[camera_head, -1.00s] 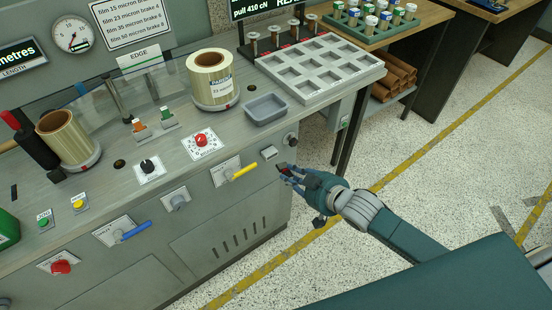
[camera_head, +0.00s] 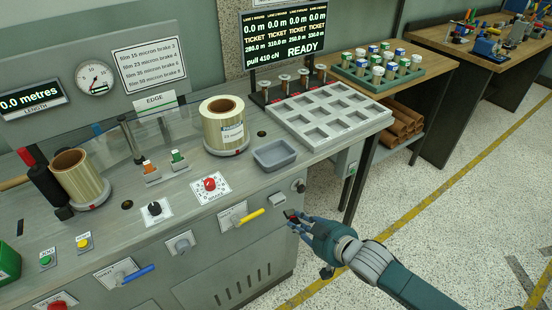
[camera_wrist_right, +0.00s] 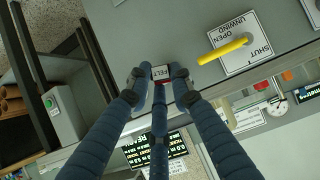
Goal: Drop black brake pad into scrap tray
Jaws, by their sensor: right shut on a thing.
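My right gripper (camera_head: 297,222) is in front of the cabinet's right corner, below and in front of the grey tray. It is shut on a small dark piece with some red (camera_head: 290,214), which looks like the brake pad. A small empty grey tray (camera_head: 274,155), likely the scrap tray, sits on the worktop near the front edge. My left gripper is out of view.
A film roll (camera_head: 224,122) stands left of the tray and a pale compartment tray (camera_head: 328,115) lies behind right. Floor to the right is clear.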

